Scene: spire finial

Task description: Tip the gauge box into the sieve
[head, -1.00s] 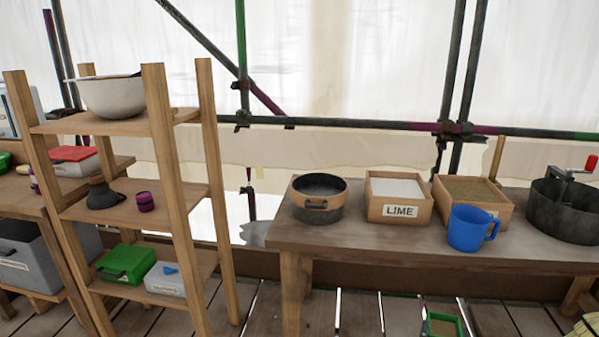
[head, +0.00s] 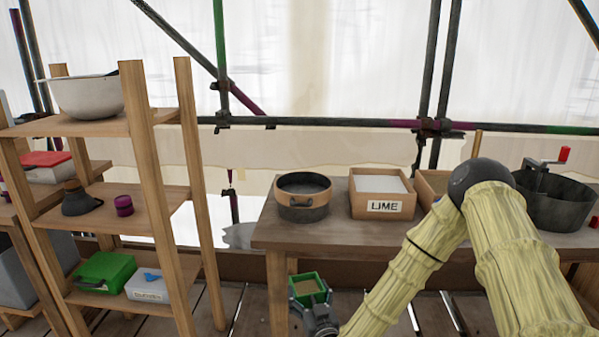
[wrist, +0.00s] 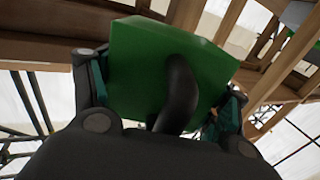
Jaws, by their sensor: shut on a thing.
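The green gauge box (head: 319,299) is held upright in front of the table's left end, below the tabletop, with tan material in it. My gripper (head: 318,313) is shut on it from the near side. The wrist view shows the green box wall (wrist: 140,60) between the fingers, with a dark curved handle in front. A round vessel with a wooden upper band, dark lower part and side handle (head: 303,211) stands at the table's left end; it looks like the sieve. Its grey inside shows, but I cannot tell whether that is mesh or contents.
On the table (head: 335,230) stand a LIME box (head: 384,207), another wooden box (head: 427,190) partly behind my arm, and a dark crank pan (head: 553,208). A wooden shelf rack (head: 150,190) with a bowl (head: 88,97) stands at left. There is a gap between rack and table.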

